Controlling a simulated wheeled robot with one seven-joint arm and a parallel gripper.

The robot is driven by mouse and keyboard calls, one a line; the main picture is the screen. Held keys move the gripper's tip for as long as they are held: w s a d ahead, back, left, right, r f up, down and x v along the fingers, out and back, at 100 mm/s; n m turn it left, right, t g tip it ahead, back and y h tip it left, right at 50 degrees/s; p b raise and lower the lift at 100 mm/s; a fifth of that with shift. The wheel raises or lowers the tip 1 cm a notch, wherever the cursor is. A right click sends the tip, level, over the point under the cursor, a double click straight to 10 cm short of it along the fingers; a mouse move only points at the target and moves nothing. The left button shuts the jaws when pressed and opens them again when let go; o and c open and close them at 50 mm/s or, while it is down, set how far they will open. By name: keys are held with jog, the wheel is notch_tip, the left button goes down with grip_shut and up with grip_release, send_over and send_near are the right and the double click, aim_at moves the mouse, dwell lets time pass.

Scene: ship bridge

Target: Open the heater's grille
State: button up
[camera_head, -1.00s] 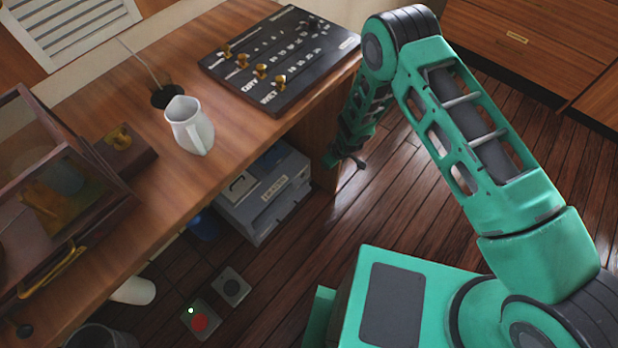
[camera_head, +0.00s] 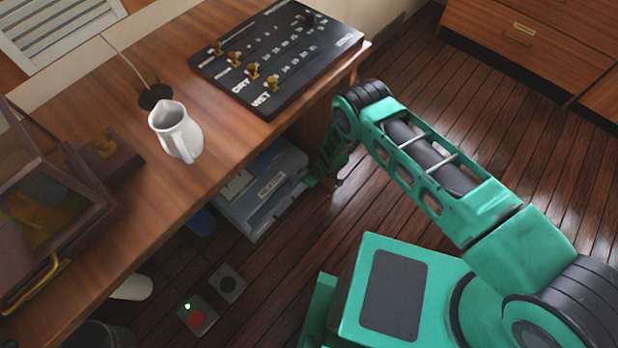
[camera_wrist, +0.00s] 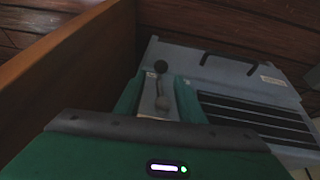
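The heater (camera_head: 262,198) is a grey box with a label, on the floor under the desk. In the wrist view, the heater's casing (camera_wrist: 215,72) shows at the right, with a dark slatted grille (camera_wrist: 255,116) that looks shut. A thin lever with a dark ball knob (camera_wrist: 161,67) stands left of the grille. My gripper (camera_wrist: 157,92) is open, its two green fingers either side of the lever. I cannot tell whether they touch it. In the head view, my gripper (camera_head: 322,180) is at the heater's right end, partly hidden by my arm.
The wooden desk (camera_head: 225,150) overhangs the heater and bears a white jug (camera_head: 177,132) and a black control panel (camera_head: 285,60). A desk panel (camera_wrist: 75,75) stands close left in the wrist view. Floor boxes with a red button (camera_head: 197,318) lie nearby. The right floor is clear.

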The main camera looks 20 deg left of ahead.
jog(key=shift+x, duration=1.5)
grip_shut()
jog(key=shift+t+h, duration=0.3)
jog(key=shift+t, duration=0.4)
jog(key=shift+w+d+r+n+t+h, duration=0.1)
jog(key=shift+w+n+t+h, duration=0.1)
jog(key=shift+t, duration=0.35)
jog(key=shift+w+d+r+n+t+h, duration=0.1)
jog(key=shift+w+r+n+t+h, duration=0.1)
jog(key=shift+t, duration=0.35)
